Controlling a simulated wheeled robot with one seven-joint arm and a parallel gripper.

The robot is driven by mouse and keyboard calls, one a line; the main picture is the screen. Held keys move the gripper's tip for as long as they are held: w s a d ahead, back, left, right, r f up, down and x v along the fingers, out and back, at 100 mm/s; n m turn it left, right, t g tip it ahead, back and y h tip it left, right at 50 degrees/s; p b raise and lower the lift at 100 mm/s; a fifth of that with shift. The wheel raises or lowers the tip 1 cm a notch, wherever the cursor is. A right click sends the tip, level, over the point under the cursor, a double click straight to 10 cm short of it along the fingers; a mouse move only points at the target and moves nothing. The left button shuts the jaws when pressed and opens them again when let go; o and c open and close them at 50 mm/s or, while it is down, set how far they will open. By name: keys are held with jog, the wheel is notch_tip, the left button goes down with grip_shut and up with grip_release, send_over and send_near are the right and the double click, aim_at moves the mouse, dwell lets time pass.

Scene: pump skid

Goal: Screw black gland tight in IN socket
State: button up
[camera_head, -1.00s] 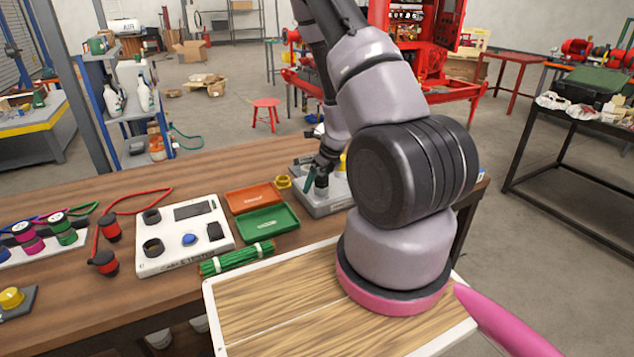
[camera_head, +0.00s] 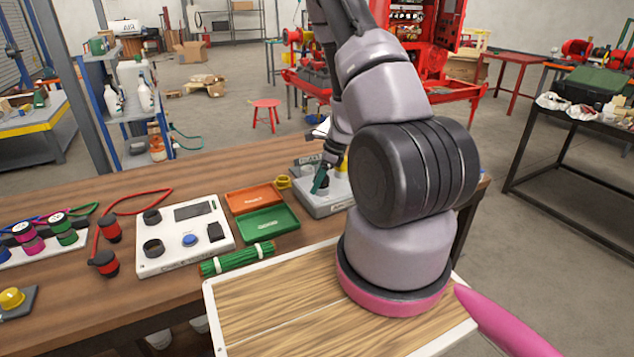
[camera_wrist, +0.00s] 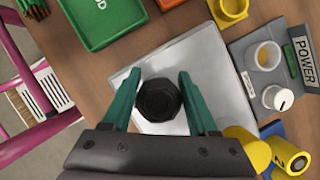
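The black gland (camera_wrist: 158,99) shows in the wrist view as a dark, faceted round piece over a light grey plate (camera_wrist: 205,75). My gripper (camera_wrist: 159,76) has teal fingers on both sides of the gland. The fingers stand apart, with a narrow gap seen beside the gland, so they look open around it. In the head view my gripper (camera_head: 319,179) is low over the grey box (camera_head: 322,207), partly hidden by my arm. The socket under the gland and any IN label are hidden, so I cannot tell how deep the gland sits.
Yellow parts (camera_wrist: 290,158) and a POWER block (camera_wrist: 303,58) lie close to the right in the wrist view. A green tray (camera_head: 267,224), an orange tray (camera_head: 254,198), a white cable tester (camera_head: 180,262) and a green cable bundle (camera_head: 238,258) lie left of the box.

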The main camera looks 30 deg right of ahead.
jog(key=c, duration=0.6)
jog(key=m+t+h, duration=0.1)
jog(key=m, duration=0.2)
jog(key=shift+m, duration=0.3)
jog(key=m+h, duration=0.1)
jog(key=m, duration=0.1)
jog(key=m+t+h, duration=0.1)
jog(key=m, duration=0.2)
jog(key=shift+s+f+m, duration=0.2)
jog(key=shift+m, duration=0.1)
jog(key=o, duration=1.4)
jog(key=shift+s, duration=0.1)
jog(key=shift+w+r, duration=0.2)
jog(key=shift+w, duration=0.05)
